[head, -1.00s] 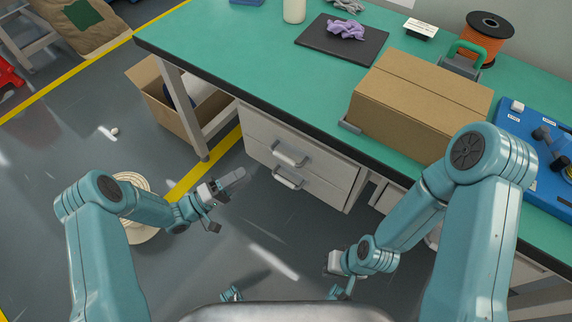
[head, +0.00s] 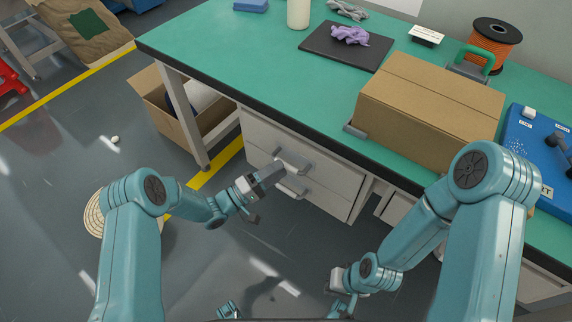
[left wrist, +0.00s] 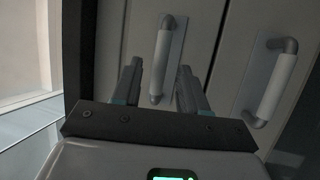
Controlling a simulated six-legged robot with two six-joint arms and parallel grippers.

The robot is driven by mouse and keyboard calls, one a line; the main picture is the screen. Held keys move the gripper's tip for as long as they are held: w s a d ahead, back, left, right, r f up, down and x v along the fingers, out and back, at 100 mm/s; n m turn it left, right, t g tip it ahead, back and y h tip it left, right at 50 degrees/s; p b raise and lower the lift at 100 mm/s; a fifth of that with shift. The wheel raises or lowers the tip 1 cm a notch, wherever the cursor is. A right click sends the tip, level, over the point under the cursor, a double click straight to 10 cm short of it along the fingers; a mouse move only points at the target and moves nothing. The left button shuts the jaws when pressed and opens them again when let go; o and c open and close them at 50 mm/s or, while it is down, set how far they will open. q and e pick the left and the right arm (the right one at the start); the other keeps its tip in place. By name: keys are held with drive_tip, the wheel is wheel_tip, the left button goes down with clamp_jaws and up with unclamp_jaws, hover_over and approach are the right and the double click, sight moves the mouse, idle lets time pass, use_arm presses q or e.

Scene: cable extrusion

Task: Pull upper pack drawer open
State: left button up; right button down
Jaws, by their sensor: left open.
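The drawer unit (head: 318,192) under the green bench has two pale drawer fronts, one above the other, both closed. The upper drawer's grey bar handle (head: 294,161) shows just beyond my left gripper (head: 272,172). The lower handle (head: 291,185) is below it. In the left wrist view my left gripper (left wrist: 160,88) is open, its two fingers pointing at the drawer fronts. The upper handle (left wrist: 162,55) appears between the fingers, and I cannot tell if they touch it. The lower handle (left wrist: 272,88) is right of them. My right gripper (head: 338,280) hangs low, its jaws unclear.
A cardboard box (head: 430,110) sits near the front edge of the bench (head: 225,62). An open carton (head: 160,105) stands on the floor left of the drawers. An orange cable spool (head: 493,45) and a blue board (head: 530,140) are at the right.

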sight(286, 163)
use_arm(q)
drive_tip(key=shift+x, duration=1.8)
drive_tip(key=shift+c, duration=0.2)
clamp_jaws()
drive_tip(key=shift+s+a, duration=0.1)
